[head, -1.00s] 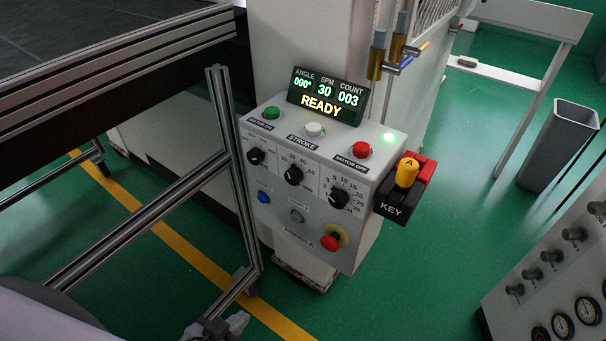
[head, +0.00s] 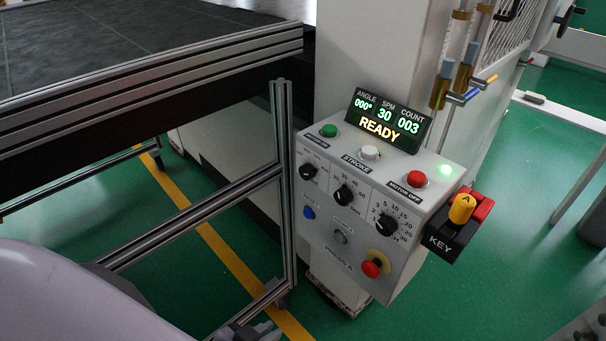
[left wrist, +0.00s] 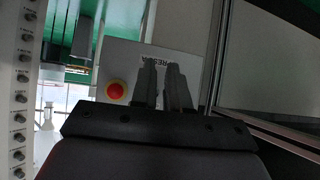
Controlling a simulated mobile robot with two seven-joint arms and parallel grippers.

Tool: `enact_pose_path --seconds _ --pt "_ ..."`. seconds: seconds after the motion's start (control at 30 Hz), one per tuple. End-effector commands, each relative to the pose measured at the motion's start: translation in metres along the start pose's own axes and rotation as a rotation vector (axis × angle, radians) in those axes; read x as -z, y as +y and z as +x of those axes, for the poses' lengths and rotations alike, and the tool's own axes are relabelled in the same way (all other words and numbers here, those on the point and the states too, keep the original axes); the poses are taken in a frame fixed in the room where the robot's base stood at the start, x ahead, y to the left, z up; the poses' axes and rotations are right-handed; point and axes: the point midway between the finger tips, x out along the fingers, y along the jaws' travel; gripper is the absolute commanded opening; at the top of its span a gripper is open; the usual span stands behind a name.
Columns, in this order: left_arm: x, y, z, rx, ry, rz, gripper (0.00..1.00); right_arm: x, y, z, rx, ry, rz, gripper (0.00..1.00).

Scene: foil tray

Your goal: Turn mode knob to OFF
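The press control box (head: 352,221) shows in the middle right of the head view, with three black knobs in a row on its sloped front. The leftmost knob (head: 308,171) has small lettering I cannot read; I take it for the mode knob. The middle knob (head: 344,195) and right knob (head: 386,224) have number scales. My left gripper (head: 252,333) is at the bottom edge, below and left of the box. In the left wrist view its fingers (left wrist: 164,80) stand apart with nothing between them, before the upside-down panel face (left wrist: 155,54). My right gripper is not in view.
A red emergency stop (head: 372,267) sticks out low on the panel and also shows in the left wrist view (left wrist: 115,90). A yellow key switch (head: 461,208) sits at the box's right. An aluminium frame post (head: 283,185) stands just left of the box. The display (head: 388,120) reads READY.

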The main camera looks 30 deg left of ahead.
Motion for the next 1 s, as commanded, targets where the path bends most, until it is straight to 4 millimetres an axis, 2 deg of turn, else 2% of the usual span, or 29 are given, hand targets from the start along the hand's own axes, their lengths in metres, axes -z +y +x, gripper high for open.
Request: enact_pose_path --seconds 0.03,0.13,0.27,0.37,0.4,0.5,0.6,0.73,0.87,1.0 --pt "0.002 -0.002 0.002 -0.003 0.008 0.006 0.33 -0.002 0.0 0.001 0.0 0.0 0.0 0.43" --pt "0.018 -0.014 0.015 -0.01 0.065 0.032 0.65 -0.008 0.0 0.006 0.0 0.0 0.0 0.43" --pt "0.068 -0.044 0.041 -0.028 0.213 0.1 0.65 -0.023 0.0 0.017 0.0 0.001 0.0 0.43" --pt "0.118 -0.071 0.054 -0.036 0.346 0.161 0.65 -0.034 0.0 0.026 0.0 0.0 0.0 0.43" --pt "0.139 -0.082 0.056 -0.037 0.398 0.184 0.65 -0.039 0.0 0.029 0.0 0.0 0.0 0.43" --pt "0.185 -0.103 0.056 -0.033 0.507 0.233 0.65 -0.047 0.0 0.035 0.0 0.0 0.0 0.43" --pt "0.22 -0.119 0.051 -0.027 0.586 0.267 0.65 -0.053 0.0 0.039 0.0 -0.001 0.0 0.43" --pt "0.244 -0.128 0.045 -0.022 0.64 0.287 0.65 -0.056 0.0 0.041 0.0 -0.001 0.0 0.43" --pt "0.253 -0.13 0.046 -0.02 0.652 0.288 0.65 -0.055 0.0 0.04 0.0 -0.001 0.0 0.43" --pt "0.261 -0.129 0.056 -0.02 0.652 0.287 0.65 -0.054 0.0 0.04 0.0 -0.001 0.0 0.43"
